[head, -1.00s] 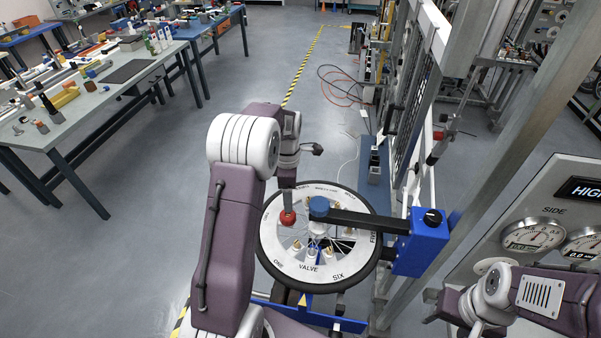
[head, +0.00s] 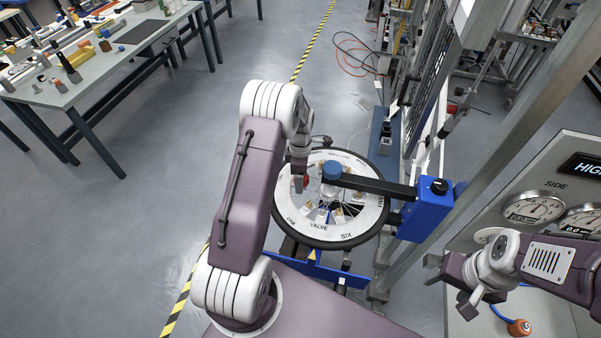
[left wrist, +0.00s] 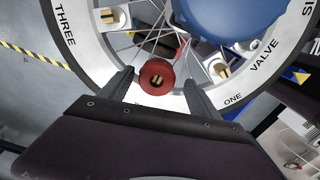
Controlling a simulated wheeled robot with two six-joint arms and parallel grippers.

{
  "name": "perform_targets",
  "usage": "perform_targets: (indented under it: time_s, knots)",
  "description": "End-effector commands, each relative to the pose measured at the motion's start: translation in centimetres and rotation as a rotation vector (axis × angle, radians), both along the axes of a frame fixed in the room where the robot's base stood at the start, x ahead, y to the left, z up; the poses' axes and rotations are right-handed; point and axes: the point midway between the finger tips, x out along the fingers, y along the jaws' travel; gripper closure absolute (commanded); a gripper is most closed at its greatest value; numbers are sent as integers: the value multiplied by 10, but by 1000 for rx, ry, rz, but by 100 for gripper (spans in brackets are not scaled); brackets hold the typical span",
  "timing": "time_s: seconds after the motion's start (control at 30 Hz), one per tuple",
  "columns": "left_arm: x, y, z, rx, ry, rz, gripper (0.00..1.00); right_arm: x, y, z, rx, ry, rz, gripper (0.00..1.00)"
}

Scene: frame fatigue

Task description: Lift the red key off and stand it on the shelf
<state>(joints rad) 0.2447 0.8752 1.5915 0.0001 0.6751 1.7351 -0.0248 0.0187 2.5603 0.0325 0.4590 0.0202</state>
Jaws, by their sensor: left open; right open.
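The red key (left wrist: 157,78) is a round red knob with a brass-coloured centre, seated by the rim of a wheel-like dial (head: 305,228) marked VALVE, ONE, THREE and SIX. In the head view only a bit of its red shows beside my left gripper (head: 298,182). In the left wrist view my left gripper (left wrist: 159,80) is open, its fingers on either side of the key; I cannot tell whether they touch it. My right gripper (head: 468,300) is open and empty at the lower right, away from the dial. I cannot tell which surface is the shelf.
A blue-capped hub (head: 331,171) with a black bar runs from the dial's middle to a blue bracket (head: 425,212). A gauge panel (head: 562,185) stands at the right. A cluttered workbench (head: 95,75) stands at the far left. The floor between is clear.

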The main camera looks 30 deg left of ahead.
Motion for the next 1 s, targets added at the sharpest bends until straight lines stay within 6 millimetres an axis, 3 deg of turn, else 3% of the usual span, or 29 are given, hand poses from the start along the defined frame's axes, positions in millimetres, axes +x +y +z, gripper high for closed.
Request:
perform_targets:
  time_s: [0.03,0.27,0.3,0.33,0.47,1.0]
  knots:
    - [0,0,0,0,0,0,28,0,0,0,0,0,0,39]
    - [0,0,0,0,0,0,92,0,0,0,0,0,0,39]
    - [0,0,0,0,0,0,94,0,0,0,0,0,0,39]
    - [0,0,0,0,0,0,63,0,0,0,0,0,0,39]
    - [0,0,0,0,0,0,99,0,0,0,0,0,0,39]
    - [0,0,21,0,-1,0,100,0,0,17,0,0,0,39]
